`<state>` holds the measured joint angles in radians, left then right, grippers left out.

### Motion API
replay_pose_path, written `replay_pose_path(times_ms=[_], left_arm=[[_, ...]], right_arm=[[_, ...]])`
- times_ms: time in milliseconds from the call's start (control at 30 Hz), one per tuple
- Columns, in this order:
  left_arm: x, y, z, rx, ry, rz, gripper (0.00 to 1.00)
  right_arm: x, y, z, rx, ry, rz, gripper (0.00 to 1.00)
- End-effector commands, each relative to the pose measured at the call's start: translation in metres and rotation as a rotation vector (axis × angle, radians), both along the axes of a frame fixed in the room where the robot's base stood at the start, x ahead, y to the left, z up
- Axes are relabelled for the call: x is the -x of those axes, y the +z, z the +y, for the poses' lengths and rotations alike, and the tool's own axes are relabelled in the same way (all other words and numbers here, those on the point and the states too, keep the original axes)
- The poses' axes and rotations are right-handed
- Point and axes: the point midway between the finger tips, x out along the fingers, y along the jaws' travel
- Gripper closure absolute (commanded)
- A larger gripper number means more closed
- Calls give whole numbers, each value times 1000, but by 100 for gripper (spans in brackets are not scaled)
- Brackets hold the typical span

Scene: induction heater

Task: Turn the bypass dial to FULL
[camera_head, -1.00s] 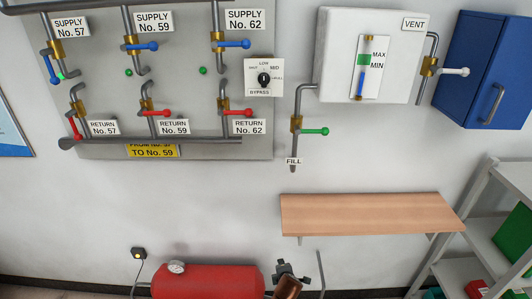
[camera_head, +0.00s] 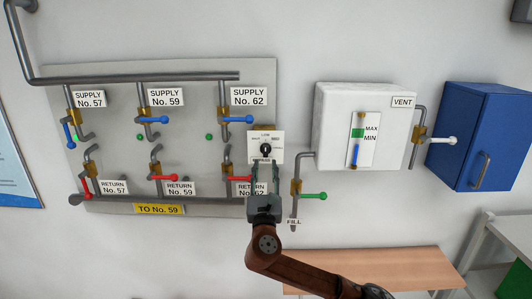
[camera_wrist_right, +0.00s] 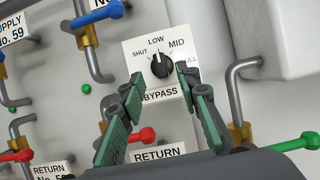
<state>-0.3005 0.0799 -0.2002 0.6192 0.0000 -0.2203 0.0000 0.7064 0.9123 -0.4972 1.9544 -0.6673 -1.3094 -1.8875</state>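The bypass dial is a black round knob (camera_head: 265,149) on a white square plate (camera_head: 280,138) marked BYPASS. In the right wrist view the knob (camera_wrist_right: 160,65) shows a pale mark that seems to point up towards LOW. SHUT, LOW and MID are readable around it; the label at right is partly hidden by a finger. My right gripper (camera_head: 265,169) is just below the knob, fingers pointing up at the plate. In the wrist view the right gripper (camera_wrist_right: 161,84) is open and empty, its green-padded fingers apart, with the knob beyond and between their tips. My left gripper is not in view.
Pipes with red return levers (camera_head: 162,178) and blue supply levers (camera_head: 154,120) lie left of the dial. The fill valve's green lever (camera_head: 313,196) is close at right. A white tank (camera_head: 330,110) and wooden shelf (camera_head: 420,258) stand further right.

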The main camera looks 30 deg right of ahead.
Motion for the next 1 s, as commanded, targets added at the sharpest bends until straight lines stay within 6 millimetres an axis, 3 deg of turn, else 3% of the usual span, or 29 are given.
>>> replay_pose_path(times_ms=[400,767,1000], left_arm=[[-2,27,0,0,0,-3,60],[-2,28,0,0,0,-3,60],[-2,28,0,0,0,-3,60]], right_arm=[[-46,23,-29,-4,0,1,70],[-51,23,-32,-6,1,1,70],[-51,23,-32,-6,1,1,85]])
